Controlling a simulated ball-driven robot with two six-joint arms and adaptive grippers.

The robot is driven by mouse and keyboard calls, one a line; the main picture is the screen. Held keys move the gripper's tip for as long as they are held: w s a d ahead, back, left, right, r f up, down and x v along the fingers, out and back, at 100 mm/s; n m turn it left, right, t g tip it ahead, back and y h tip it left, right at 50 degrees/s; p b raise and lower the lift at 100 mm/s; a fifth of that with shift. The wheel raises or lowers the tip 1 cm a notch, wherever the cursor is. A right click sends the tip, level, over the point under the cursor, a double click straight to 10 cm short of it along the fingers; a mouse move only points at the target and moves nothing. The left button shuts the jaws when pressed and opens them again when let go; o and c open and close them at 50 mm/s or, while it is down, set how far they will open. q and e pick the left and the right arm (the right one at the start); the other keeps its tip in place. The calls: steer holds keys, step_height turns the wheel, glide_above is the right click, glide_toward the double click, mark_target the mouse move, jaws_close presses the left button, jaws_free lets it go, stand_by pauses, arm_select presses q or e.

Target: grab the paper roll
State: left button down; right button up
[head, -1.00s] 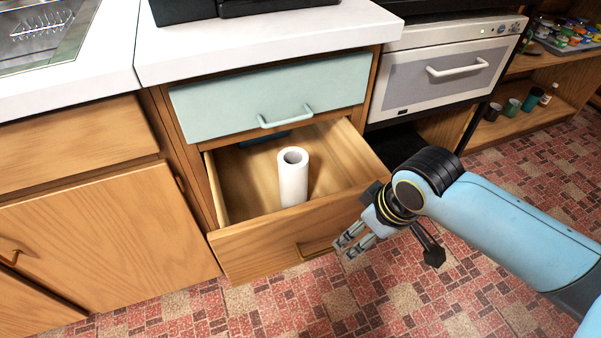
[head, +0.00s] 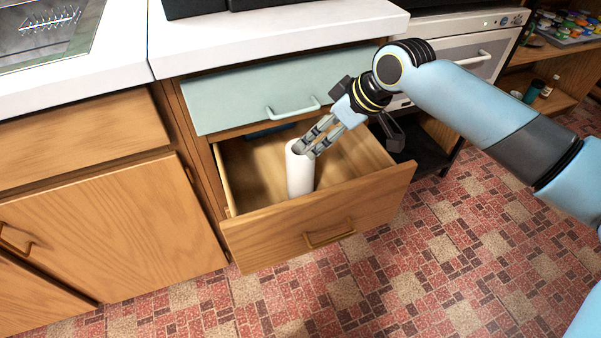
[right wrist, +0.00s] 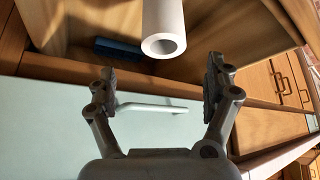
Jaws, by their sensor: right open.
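The white paper roll (head: 299,178) stands upright in the open wooden drawer (head: 290,228). In the right wrist view the roll (right wrist: 163,22) shows its hollow end, just beyond the fingertips and roughly between their lines. My right gripper (head: 308,147) is over the drawer, its fingers at the roll's upper end and hiding part of its top in the head view. In the right wrist view the right gripper (right wrist: 160,82) has its fingers spread wide, with nothing between them. My left gripper is not in view.
A closed pale green drawer (head: 235,97) sits above the open one, with a white handle. A blue object (right wrist: 118,46) lies deeper in the open drawer. A white countertop (head: 270,38) overhangs above. The tiled floor in front is clear.

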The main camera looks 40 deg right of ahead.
mark_target(300, 151)
steer(key=b+x, duration=0.1)
steer(key=x, duration=0.2)
steer(key=b+x, duration=0.1)
steer(key=x, duration=0.2)
steer(key=b+x, duration=0.1)
steer(key=x, duration=0.3)
steer(key=shift+s+a, duration=0.15)
steer(key=shift+a, duration=0.15)
steer(key=shift+r, duration=0.1)
steer(key=shift+c, duration=0.4)
steer(key=c, duration=1.6)
